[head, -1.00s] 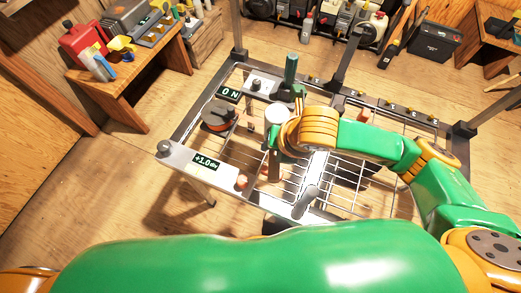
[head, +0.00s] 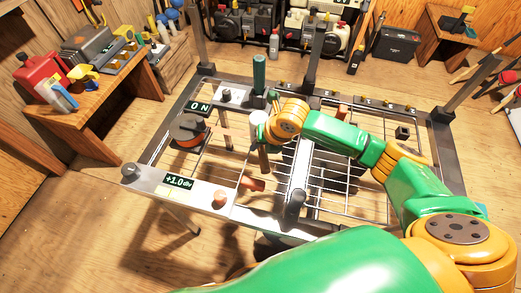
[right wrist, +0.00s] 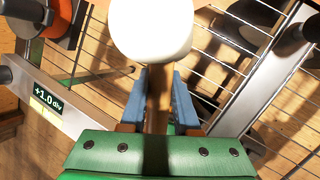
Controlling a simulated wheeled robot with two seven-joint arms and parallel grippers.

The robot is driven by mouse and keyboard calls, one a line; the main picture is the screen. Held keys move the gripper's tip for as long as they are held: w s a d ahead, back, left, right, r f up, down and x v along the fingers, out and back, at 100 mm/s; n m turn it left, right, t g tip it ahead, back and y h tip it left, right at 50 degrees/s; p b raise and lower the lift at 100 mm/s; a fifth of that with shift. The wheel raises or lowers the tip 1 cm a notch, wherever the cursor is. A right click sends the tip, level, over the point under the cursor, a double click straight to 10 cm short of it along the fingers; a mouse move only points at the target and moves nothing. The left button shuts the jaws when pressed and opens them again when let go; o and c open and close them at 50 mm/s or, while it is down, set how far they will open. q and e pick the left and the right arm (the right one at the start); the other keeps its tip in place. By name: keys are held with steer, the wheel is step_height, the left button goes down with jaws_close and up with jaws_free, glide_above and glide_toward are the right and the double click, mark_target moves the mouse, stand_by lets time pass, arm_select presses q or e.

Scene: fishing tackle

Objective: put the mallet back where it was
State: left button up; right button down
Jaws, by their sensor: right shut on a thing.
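The mallet shows as a pale white head (right wrist: 150,28) with a wooden handle in the right wrist view. Its white head (head: 259,118) also shows in the head view, above the wire rack frame (head: 220,216). My right gripper (right wrist: 158,80) is shut on the handle, with a blue finger on either side and the head just beyond the fingertips. In the head view the fingers are mostly hidden by my wrist. My left gripper is out of view.
An orange and black reel (head: 188,130) sits at the rack's left, near an "ON" display (head: 199,107) and a "+1.0" display (head: 179,182). A green upright handle (head: 259,74) stands behind the mallet. Dark posts rise from the frame, including a front knob (head: 295,204).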

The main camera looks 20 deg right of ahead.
steer(key=shift+f, duration=0.7)
steer(key=shift+r, duration=0.15)
steer(key=c, duration=0.6)
jaws_free()
steer(key=shift+c, duration=0.2)
steer(key=shift+s+r, duration=0.1)
steer(key=shift+r, duration=0.15)
steer(key=p+v, duration=0.3)
steer(key=v, duration=0.8)
steer(key=shift+r+p, duration=0.2)
steer(key=shift+p, duration=0.15)
steer(key=shift+s, duration=0.15)
